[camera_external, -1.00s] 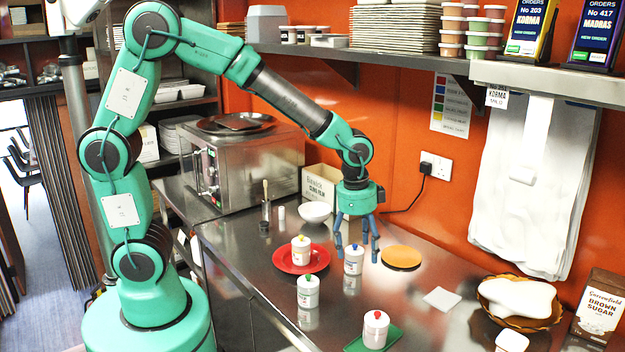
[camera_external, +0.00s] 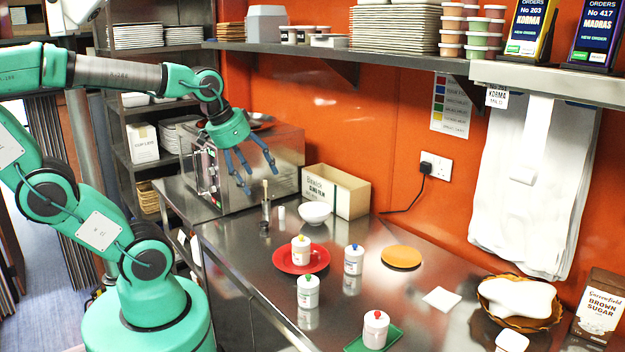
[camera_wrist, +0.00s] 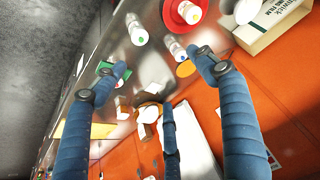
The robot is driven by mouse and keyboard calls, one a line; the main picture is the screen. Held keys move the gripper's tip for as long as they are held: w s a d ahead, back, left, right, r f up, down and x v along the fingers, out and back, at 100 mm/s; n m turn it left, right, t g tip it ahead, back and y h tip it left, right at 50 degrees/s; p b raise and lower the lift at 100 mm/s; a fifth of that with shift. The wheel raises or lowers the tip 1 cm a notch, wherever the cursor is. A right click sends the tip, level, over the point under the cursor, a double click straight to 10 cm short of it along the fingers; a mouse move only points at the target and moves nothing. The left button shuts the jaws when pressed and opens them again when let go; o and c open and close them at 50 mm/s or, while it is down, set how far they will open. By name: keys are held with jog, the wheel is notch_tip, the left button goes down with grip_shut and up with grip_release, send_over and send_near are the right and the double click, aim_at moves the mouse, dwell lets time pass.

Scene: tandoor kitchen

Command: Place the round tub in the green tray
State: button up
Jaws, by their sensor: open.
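A white round tub with a red knob (camera_external: 375,332) stands upright on the green tray (camera_external: 392,340) at the counter's front. Similar white tubs stand nearby: one with a green knob (camera_external: 308,293), one with a blue knob (camera_external: 353,261), and one with a yellow knob (camera_external: 300,250) on a red plate (camera_external: 318,262). The frames do not show which is meant. My gripper (camera_external: 260,178) is open and empty, raised in front of the steel oven, up and left of the tubs. In the wrist view, the green-knob tub (camera_wrist: 137,30) shows beyond its spread fingers.
An orange disc (camera_external: 401,257), a white square (camera_external: 441,299) and a gold bowl (camera_external: 515,318) lie to the right. A white bowl (camera_external: 315,213), a cardboard box (camera_external: 347,191) and the steel oven (camera_external: 285,150) stand at the back. A shelf (camera_external: 380,60) overhangs the counter.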

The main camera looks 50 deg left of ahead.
jog(key=s+a, duration=0.1)
jog(key=s+n, duration=0.1)
jog(key=shift+s+a+r, duration=0.15)
jog(key=shift+s+a, duration=0.2)
notch_tip(320, 180, down, 3)
jog(key=b, duration=0.3)
jog(key=shift+r, duration=0.1)
